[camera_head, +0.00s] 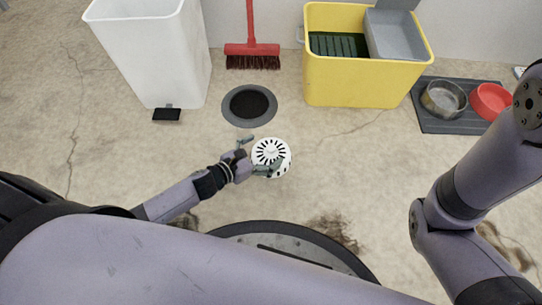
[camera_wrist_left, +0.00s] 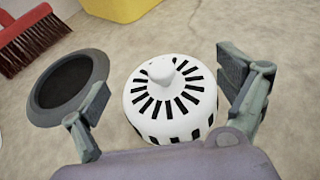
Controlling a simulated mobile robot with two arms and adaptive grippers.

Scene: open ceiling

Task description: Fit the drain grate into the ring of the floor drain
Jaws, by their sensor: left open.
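The drain grate (camera_head: 271,152) is a white, round, slotted cap with a small knob on top. It stands upright on the floor, and in the left wrist view (camera_wrist_left: 172,103) its slotted side wall shows too. The floor drain (camera_head: 226,110) is a grey ring around a dark opening, just behind the grate and a little to its left; it also shows in the left wrist view (camera_wrist_left: 62,118). My left gripper (camera_head: 259,155) is open, its fingers spread on either side of the grate, apparently without gripping it. My right gripper is out of view; only its arm shows.
A white bin (camera_head: 150,55) with a black pedal stands at the back left. A red broom (camera_head: 252,49) rests behind the drain. A yellow bin (camera_head: 365,82) is at the back right, beside a dark mat (camera_head: 440,124) with two bowls. The floor around the drain is clear.

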